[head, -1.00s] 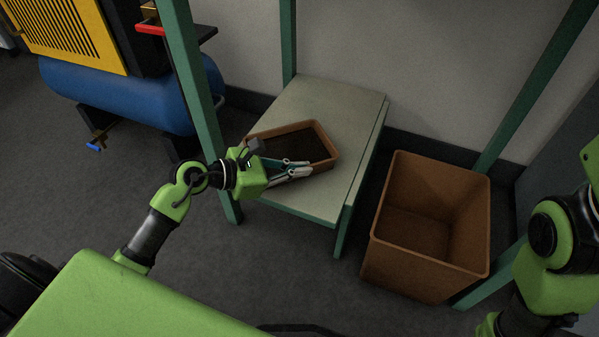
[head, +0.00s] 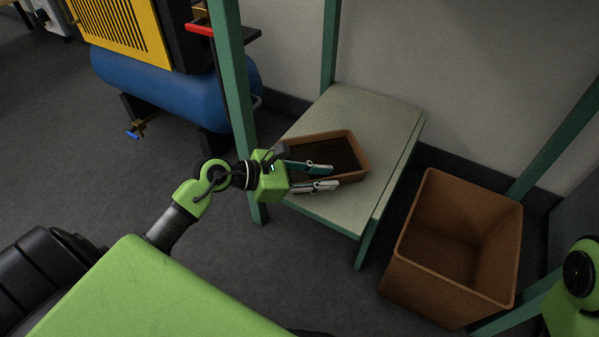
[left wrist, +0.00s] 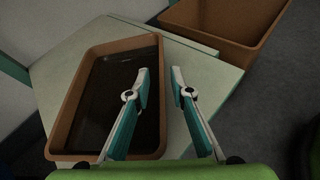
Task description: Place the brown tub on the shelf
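The brown tub (head: 349,176) is a low rectangular tray with a dark inside. It rests upright on the pale shelf (head: 372,105), near its left edge. My left gripper (head: 326,177) is at the tub's near side with its fingers apart. In the left wrist view the tub (left wrist: 68,120) lies left of centre. There, one finger of my left gripper (left wrist: 161,88) is over the tub's inside and the other is outside its near wall. I cannot tell whether either finger touches it. My right gripper is out of view.
A large, deep brown bin (head: 412,250) stands on the floor right of the shelf. A green post (head: 236,100) rises close to my left arm. A blue tank (head: 165,95) is at the left. The shelf's right part is clear.

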